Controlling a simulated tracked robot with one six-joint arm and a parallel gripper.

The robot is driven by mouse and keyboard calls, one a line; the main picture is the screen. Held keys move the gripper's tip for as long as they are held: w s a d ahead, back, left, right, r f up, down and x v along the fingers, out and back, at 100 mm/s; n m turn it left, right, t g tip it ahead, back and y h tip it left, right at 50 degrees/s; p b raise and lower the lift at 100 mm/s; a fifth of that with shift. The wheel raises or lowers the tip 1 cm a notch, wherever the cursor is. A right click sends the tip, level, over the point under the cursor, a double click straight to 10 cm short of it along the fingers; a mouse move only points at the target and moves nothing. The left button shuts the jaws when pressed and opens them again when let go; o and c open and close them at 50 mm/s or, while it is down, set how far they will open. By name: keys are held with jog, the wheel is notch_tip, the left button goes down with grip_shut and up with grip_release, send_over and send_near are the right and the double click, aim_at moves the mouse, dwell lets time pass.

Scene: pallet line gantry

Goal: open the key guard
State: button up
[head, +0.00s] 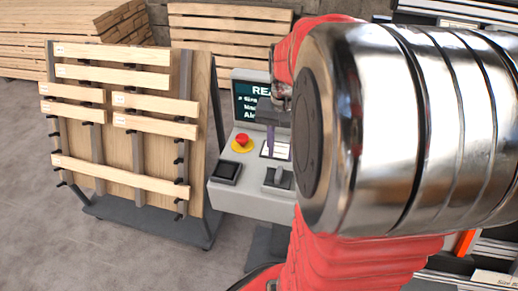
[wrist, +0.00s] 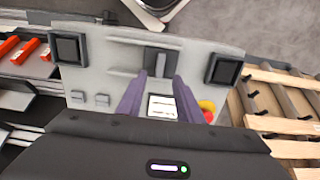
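The grey console (head: 222,200) stands ahead, with a lit screen (head: 252,103). A dark grey fitting with an upright knob (head: 279,177) sits on its sloping top. It also shows in the wrist view (wrist: 161,60), just beyond my fingertips. I take it for the key guard, but cannot be sure. It looks closed, though this is hard to tell. My gripper (wrist: 160,77) is above the console, its two purple fingers apart with nothing between them. One finger shows in the head view (head: 271,140); my arm hides the console's right side.
A red button on yellow (head: 242,142) and a black square pad (head: 226,172) sit on the console's left. A second black pad (wrist: 67,48) and two small grey buttons show in the wrist view. A slatted wooden board (head: 120,130) stands left. Floor is clear in front.

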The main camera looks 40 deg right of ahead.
aim_at(279, 172)
notch_tip(279, 172, down, 8)
jog(key=shift+r, duration=0.1)
dwell(0.4)
grip_shut()
dwell(0.6)
